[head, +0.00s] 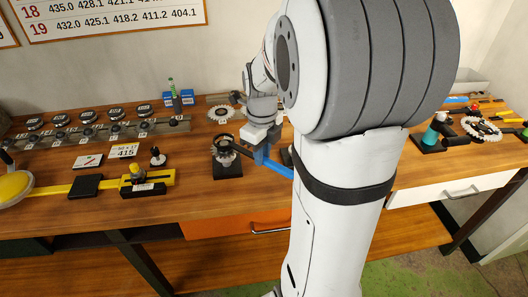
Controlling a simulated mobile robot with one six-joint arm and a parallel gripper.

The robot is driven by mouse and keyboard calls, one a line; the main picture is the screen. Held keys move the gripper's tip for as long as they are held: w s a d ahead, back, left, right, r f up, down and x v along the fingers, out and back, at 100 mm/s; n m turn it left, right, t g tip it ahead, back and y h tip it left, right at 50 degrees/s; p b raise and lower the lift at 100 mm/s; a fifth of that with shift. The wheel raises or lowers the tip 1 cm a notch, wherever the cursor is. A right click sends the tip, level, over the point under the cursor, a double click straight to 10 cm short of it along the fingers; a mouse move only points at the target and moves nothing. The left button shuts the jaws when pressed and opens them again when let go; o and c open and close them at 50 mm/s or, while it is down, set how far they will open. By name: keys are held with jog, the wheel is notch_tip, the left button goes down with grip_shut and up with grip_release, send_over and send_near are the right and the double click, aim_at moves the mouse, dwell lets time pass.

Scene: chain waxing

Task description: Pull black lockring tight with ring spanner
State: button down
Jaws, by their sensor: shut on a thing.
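My gripper (258,137) is at mid-bench and shut on a blue tool, which I take to be the ring spanner (276,166). Its blue handle slants down to the right and passes behind my arm. Left of the gripper, a dark ring, likely the black lockring (223,144), sits on top of a toothed part on a black stand (228,171). The spanner's head is too small and partly hidden, so I cannot tell whether it sits around the ring.
A yellow-handled tool (148,186) and a black block (86,185) lie at left. Several dials line a rail (90,138) at the back. A toothed disc (221,113) lies behind the stand. More parts and a chainring (481,128) are at right. My arm hides the bench's middle right.

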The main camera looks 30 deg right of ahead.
jog(key=shift+f+b, duration=0.7)
jog(key=shift+f, duration=0.25)
dwell(0.3)
jog(key=c, duration=1.8)
grip_release()
grip_shut()
jog(key=shift+w+d+n, duration=0.55)
jog(key=shift+d+n, duration=0.25)
jog(key=shift+d, duration=0.1)
jog(key=shift+w+d+n+p, duration=0.35)
jog(key=shift+w+d+n, duration=0.35)
jog(key=shift+n, duration=0.2)
